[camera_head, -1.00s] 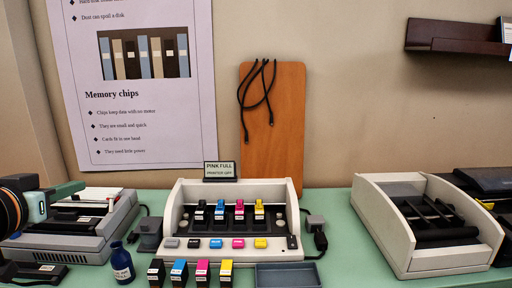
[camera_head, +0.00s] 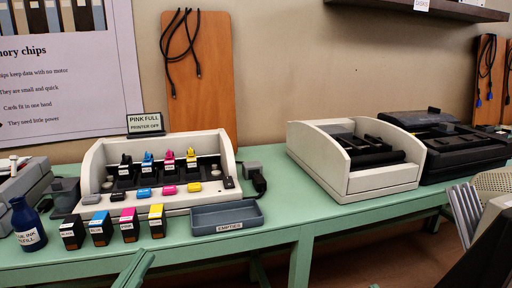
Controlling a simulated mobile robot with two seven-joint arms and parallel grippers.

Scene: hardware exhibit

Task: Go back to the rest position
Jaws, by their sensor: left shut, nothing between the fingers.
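My left gripper (camera_head: 135,268) shows at the bottom edge, left of centre, as pale green fingers pointing up. It is shut and empty, in front of the table edge and apart from the ink cartridges. Most of my left arm is outside the picture. My right gripper is not in view.
A green table (camera_head: 275,225) carries an open printer (camera_head: 210,145), a row of cartridges (camera_head: 129,224), a blue bottle (camera_head: 28,225) and a grey tray (camera_head: 250,217). A second open printer (camera_head: 370,185) stands right. Chair-like slats (camera_head: 465,210) stand at lower right.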

